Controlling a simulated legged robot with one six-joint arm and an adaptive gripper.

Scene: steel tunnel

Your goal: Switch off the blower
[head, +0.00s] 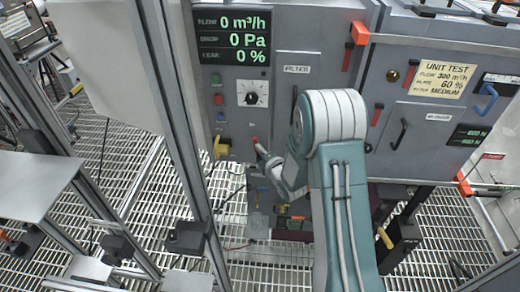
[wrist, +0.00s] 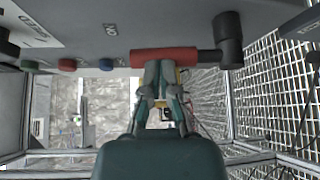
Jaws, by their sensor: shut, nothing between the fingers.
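The blower's grey control panel (head: 232,115) stands at the upper middle of the head view. Its dark display (head: 233,36) reads 0 m³/h, 0 Pa and 0 %. A white-plated dial (head: 252,93) sits below it. Left of the dial are green (head: 215,79), red (head: 218,99) and blue (head: 221,117) buttons. My gripper (head: 264,153) is at the panel's lower edge. In the wrist view, my shut fingers (wrist: 160,72) are at a red handle (wrist: 170,57) with a black pivot (wrist: 229,40). I cannot tell whether they touch it. The buttons lie left of them.
To the right stands a grey cabinet with a yellow UNIT TEST card (head: 442,78), a blue handle (head: 486,98) and a black handle (head: 399,134). A metal post (head: 172,110) rises left of my arm. A yellow part (head: 221,146) sits low on the panel. The floor is open grating (head: 105,160).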

